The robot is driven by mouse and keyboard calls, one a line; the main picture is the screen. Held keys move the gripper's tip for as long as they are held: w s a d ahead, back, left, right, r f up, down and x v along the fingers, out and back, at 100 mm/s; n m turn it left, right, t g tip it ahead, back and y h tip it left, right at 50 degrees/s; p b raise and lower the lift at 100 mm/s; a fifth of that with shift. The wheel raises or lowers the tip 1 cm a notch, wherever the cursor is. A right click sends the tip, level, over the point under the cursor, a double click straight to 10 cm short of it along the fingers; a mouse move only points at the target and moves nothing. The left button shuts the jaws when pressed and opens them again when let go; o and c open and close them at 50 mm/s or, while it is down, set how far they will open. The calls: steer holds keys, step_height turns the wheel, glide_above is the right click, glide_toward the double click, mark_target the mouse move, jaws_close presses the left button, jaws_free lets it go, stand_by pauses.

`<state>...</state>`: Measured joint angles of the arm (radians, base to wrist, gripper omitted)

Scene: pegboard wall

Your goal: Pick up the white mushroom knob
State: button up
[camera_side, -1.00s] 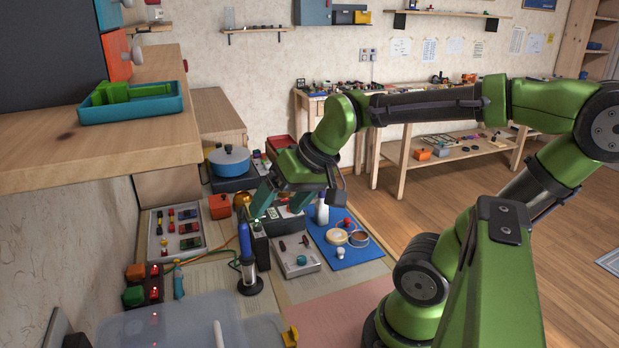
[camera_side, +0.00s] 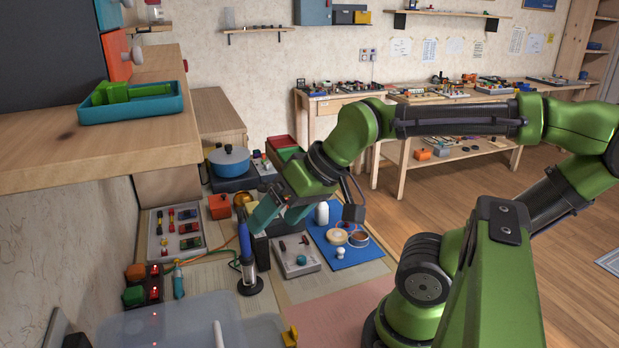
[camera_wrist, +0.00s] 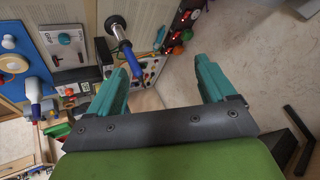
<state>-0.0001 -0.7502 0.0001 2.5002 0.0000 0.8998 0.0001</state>
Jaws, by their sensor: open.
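A small white mushroom-shaped knob (camera_side: 340,253) stands on the near part of the blue mat (camera_side: 352,259) in the side view. In the wrist view a white round top, likely this knob (camera_wrist: 9,42), shows on the blue mat at the far left edge. My gripper (camera_side: 279,216) is open and empty, to the left of the knob and above the bench, beside the soldering iron with the blue handle (camera_side: 245,241). In the wrist view the teal fingers of my gripper (camera_wrist: 166,56) are spread apart, with nothing between them.
On the mat also stand a white bottle (camera_side: 322,213) and round tan pieces (camera_side: 337,237). A grey switch box (camera_side: 296,258) lies left of the mat. A wooden shelf (camera_side: 100,150) juts out at the left. A pink mat (camera_side: 345,318) in front is clear.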

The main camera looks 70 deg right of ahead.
steer(key=c, duration=0.6)
steer(key=m+g+h, duration=0.2)
steer(key=m+g, duration=0.5)
steer(key=m, duration=2.5)
glide_above(341, 249)
step_height(341, 249, down, 6)
steer(key=f, duration=0.1)
step_height(341, 249, down, 16)
steer(key=shift+f, duration=0.15)
